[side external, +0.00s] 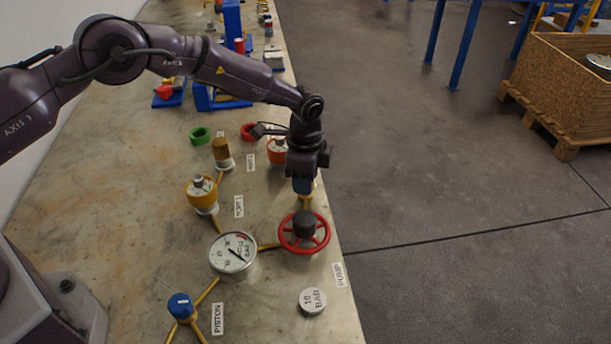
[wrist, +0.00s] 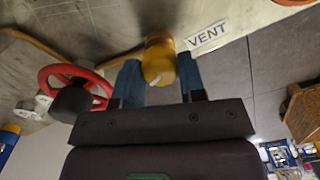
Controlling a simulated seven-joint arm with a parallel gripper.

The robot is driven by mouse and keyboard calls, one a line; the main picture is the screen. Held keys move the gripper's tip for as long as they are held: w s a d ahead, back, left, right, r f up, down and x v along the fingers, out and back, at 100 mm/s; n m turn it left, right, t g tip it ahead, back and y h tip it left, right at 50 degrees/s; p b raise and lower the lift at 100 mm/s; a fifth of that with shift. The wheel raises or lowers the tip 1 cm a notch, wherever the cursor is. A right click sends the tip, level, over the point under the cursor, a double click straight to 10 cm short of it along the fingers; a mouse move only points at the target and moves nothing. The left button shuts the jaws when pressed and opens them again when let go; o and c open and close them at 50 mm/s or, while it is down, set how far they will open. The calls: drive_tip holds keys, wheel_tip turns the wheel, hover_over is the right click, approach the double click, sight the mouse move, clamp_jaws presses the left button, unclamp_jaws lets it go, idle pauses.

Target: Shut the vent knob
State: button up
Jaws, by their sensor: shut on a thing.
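The vent knob (wrist: 160,60) is yellow with a pale line on its end, and it stands beside the VENT label (wrist: 207,37) in the wrist view. My gripper (wrist: 158,78) is shut on it, with one blue finger on each side. In the side external view my gripper (side external: 304,186) points down over the knob near the table's right edge. There the fingers hide most of the knob, and only a little yellow shows below them.
A red handwheel (side external: 284,240) stands just in front of my gripper, with a pressure gauge (side external: 233,253) to its left. An orange-topped vessel (side external: 277,153) stands close behind. A yellow valve (side external: 202,193), a blue piston knob (side external: 182,306) and a 10 BAR disc (side external: 313,301) stand nearby.

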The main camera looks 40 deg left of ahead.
drive_tip(key=n, duration=1.3)
drive_tip(key=shift+n, duration=0.4)
idle(0.3)
drive_tip(key=o, duration=0.9)
wheel_tip(320, 180, up, 13)
